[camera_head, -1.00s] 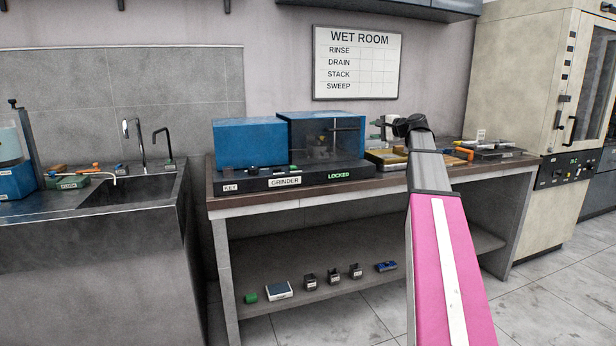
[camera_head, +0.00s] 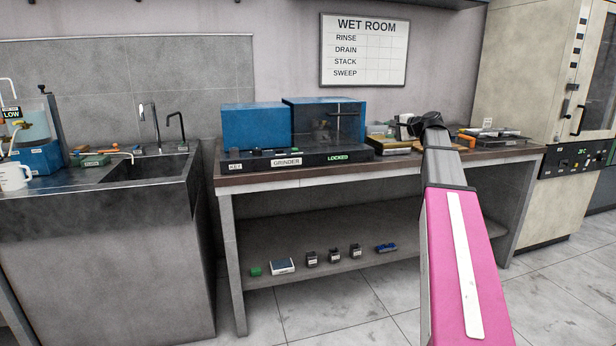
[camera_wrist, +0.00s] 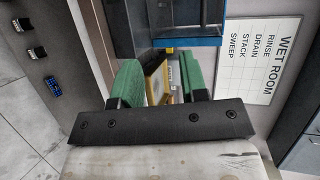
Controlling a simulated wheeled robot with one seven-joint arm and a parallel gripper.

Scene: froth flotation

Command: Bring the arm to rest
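My arm reaches out over the right part of the workbench (camera_head: 290,177), its pink link and dark wrist in front of the head view. My gripper (camera_wrist: 163,78) shows in the wrist view as two green-padded fingers standing apart, with a gap between them. Nothing is held in the gap; a yellow-framed item and a blue edge show behind it. In the head view the fingers are small and partly hidden behind the wrist, near the bench's back right.
A blue grinder (camera_head: 325,124) with a LOCKED sign stands on the bench. A sink (camera_head: 150,172) is at left with a white mug (camera_head: 14,176). Small items lie on the lower shelf (camera_head: 340,225). A beige oven cabinet (camera_head: 522,80) stands right. The whiteboard (camera_head: 364,50) hangs behind.

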